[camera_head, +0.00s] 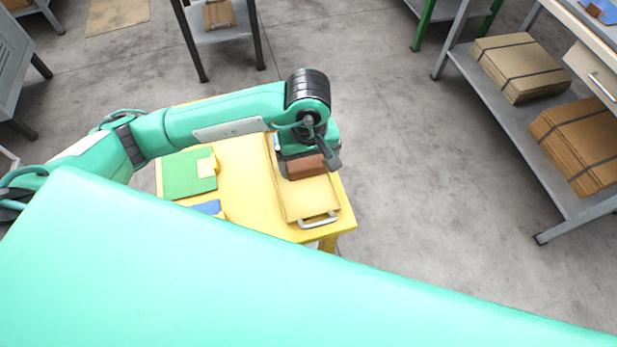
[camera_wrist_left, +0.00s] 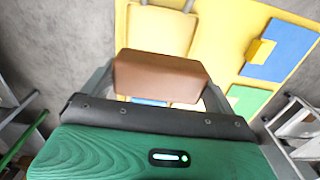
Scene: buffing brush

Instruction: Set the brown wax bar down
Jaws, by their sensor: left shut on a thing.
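The brown wax bar (camera_head: 307,167) is held in my left gripper (camera_head: 309,163), over the wooden tray (camera_head: 296,205) on the yellow table (camera_head: 245,170). In the left wrist view the bar (camera_wrist_left: 160,78) spans between the two fingers of my left gripper (camera_wrist_left: 160,85). The tray (camera_wrist_left: 160,32) shows behind the bar there. I cannot tell whether the bar touches the tray. My right gripper is in neither view.
A green board (camera_head: 187,174) and a blue board (camera_head: 206,207), each with a yellow block, lie left of the tray. The tray has a metal handle (camera_head: 318,220) near the table's edge. A shelf with cardboard stacks (camera_head: 520,66) stands at the right, across open floor.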

